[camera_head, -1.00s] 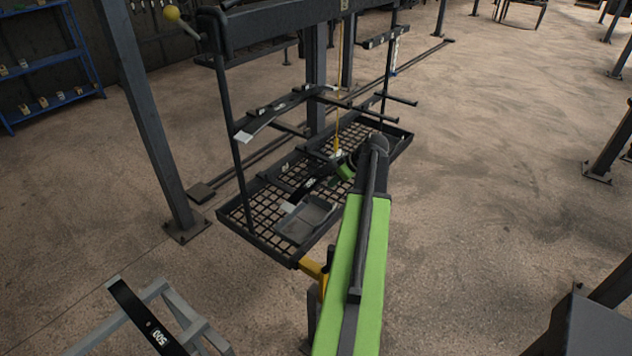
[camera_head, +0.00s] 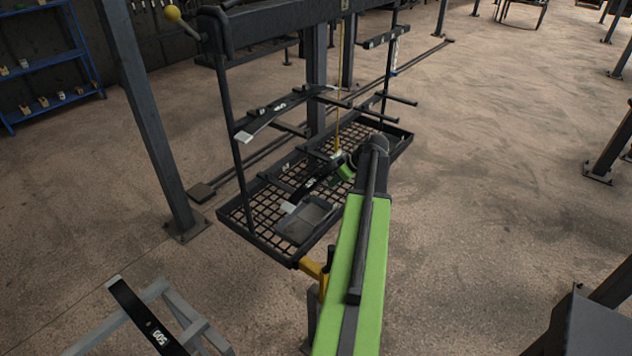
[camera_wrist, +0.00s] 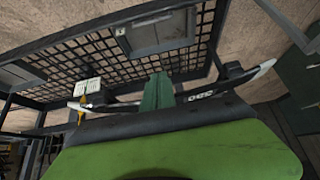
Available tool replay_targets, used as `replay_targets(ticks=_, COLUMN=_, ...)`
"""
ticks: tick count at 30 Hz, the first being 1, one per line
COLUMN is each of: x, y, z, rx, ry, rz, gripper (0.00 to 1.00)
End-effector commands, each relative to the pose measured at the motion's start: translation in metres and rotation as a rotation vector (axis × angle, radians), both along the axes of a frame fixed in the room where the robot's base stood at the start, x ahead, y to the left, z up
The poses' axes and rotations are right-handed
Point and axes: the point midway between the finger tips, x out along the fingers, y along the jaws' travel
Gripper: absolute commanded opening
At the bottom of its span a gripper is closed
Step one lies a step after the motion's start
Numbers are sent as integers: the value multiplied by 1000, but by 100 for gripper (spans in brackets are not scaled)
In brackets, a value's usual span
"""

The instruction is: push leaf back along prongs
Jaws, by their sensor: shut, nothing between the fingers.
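A dark leaf with pale tips and white markings lies in the lower part of the rack in the head view (camera_head: 314,185), partly hidden by my arm. What looks like the same leaf runs across the wrist view (camera_wrist: 198,97). My gripper (camera_wrist: 158,88) is shut and empty, its green fingers close against the leaf's middle. I cannot tell whether they touch. In the head view my green gripper (camera_head: 346,171) is mostly behind my arm. Another dark leaf (camera_head: 262,121) lies across the upper prongs (camera_head: 368,115).
A yellow pointer (camera_head: 337,138) hangs on a line beside my gripper, by a white card (camera_wrist: 87,87). Below is a mesh basket (camera_head: 252,240) holding a grey tray (camera_head: 305,219). A dark post (camera_head: 150,130) stands left.

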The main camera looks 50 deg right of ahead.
Motion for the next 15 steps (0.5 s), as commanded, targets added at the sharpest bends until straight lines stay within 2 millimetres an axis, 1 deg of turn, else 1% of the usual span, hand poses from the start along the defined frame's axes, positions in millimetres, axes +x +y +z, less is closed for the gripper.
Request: replay_targets(ticks=15, x=20, y=-1, z=0, rx=0, ry=0, rz=0, gripper=0)
